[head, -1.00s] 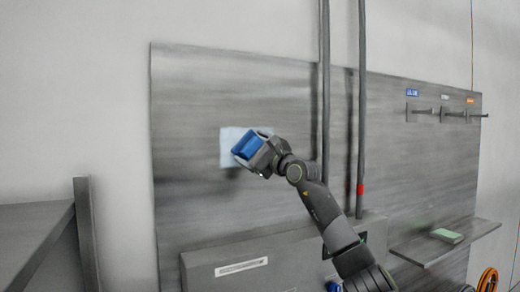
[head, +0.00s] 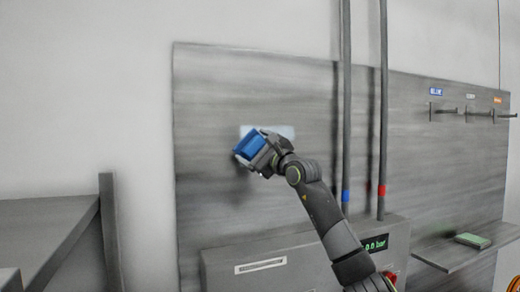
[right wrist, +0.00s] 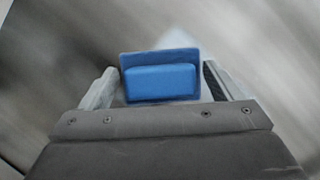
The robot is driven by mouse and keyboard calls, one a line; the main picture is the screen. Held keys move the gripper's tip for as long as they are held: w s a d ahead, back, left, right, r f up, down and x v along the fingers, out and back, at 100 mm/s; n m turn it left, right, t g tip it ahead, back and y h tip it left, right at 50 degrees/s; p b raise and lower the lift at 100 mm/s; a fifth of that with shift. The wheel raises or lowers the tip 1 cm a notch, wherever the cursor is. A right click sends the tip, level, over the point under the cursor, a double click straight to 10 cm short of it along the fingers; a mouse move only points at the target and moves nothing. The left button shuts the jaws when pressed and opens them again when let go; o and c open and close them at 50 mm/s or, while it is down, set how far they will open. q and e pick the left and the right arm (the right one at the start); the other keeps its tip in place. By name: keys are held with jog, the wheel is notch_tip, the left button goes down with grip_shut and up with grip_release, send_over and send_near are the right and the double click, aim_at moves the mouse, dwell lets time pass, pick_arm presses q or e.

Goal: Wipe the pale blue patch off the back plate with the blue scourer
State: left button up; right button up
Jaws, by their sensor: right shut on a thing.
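The pale blue patch (head: 282,131) is on the grey back plate (head: 215,90), left of the two vertical pipes. It shows as a thin strip above and right of my right gripper (head: 258,153); the gripper may hide part of it. My right gripper is shut on the blue scourer (head: 248,146), which is in front of the plate at the patch's lower left. In the right wrist view the scourer (right wrist: 160,82) sits between the two fingers, with a pale area (right wrist: 175,40) behind it. I cannot tell whether the scourer touches the plate. My left gripper is not in view.
Two pipes (head: 346,110) with blue and red bands run down right of the arm. A grey box (head: 225,268) juts out below. Hooks (head: 478,113) and a shelf (head: 440,254) with a green pad (head: 472,240) are at the right. A grey table (head: 50,215) stands left.

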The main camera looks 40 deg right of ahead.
jog(key=shift+w+a+b, duration=0.15)
jog(key=shift+w+a, duration=0.05)
jog(key=shift+a, duration=0.6)
jog(key=shift+w+a+b, duration=0.15)
jog(key=shift+w+a, duration=0.05)
jog(key=shift+a, duration=0.55)
jog(key=shift+d+r+p, duration=0.15)
jog(key=shift+r+p, duration=0.65)
jog(key=shift+r, duration=0.25)
jog(key=shift+s+d, duration=0.25)
jog(key=shift+d, duration=0.7)
jog(key=shift+s+d, duration=0.2)
jog(key=shift+d, duration=0.75)
jog(key=shift+s+d, duration=0.6)
jog(key=shift+d, duration=1.75)
jog(key=shift+s+d, duration=0.55)
jog(key=shift+d, duration=1.85)
jog(key=shift+s+d, duration=0.6)
jog(key=shift+d, duration=1.75)
